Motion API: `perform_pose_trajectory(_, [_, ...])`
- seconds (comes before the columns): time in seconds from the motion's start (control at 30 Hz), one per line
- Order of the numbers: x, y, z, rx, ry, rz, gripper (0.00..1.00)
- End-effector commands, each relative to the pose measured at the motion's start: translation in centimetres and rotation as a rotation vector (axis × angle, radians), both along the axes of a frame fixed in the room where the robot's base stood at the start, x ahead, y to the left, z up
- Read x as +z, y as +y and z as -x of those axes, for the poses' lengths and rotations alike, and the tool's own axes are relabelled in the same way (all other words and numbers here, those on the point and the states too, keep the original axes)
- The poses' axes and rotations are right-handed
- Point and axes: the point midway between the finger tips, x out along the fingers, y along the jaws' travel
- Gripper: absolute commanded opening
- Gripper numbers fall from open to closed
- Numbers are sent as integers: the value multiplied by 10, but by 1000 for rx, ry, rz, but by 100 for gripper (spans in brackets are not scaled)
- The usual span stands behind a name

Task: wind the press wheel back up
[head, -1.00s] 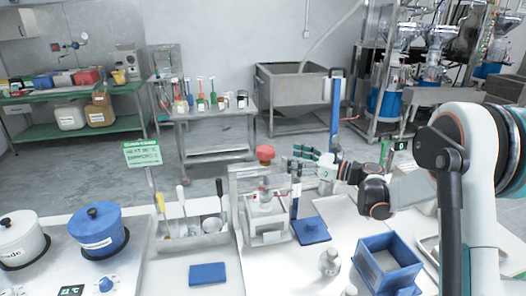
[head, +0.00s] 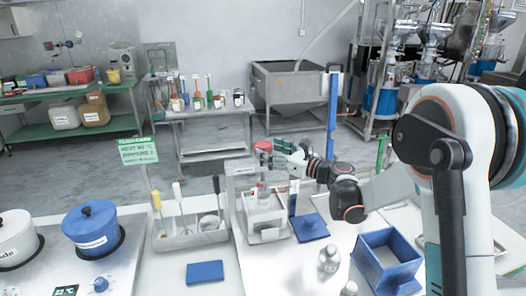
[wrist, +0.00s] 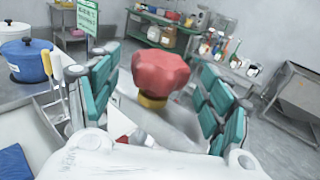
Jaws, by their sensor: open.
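The press wheel is a red lobed knob with a yellow collar under it. It stands between the fingers of my gripper (wrist: 160,100) in the wrist view, where the red wheel (wrist: 160,73) shows clear. In the head view the wheel (head: 263,147) is partly covered by my gripper (head: 275,155). The fingers are teal, spread to either side of the wheel, with gaps visible between them and it. The press (head: 264,215) is a clear-sided frame on the white worktop, with a red part inside it, below the wheel.
A tool holder (head: 190,240) with upright utensils stands left of the press. A blue pot (head: 92,228) is farther left. A blue pad (head: 205,272) lies in front, and a blue box (head: 386,262) and metal bottle (head: 329,260) stand to the right.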

Motion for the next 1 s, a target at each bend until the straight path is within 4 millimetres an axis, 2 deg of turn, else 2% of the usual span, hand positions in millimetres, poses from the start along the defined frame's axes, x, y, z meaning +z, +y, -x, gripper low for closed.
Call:
perform_pose_trajectory(0.2, [-1,22,-16,1,0,0,73])
perform_pose_trajectory(0.6, [0,27,-20,0,0,0,73])
perform_pose_trajectory(0.67, [0,27,-20,0,0,0,62])
perform_pose_trajectory(0.8, [0,27,-20,0,0,0,30])
perform_pose_trajectory(1.0, [0,27,-20,-6,0,0,28])
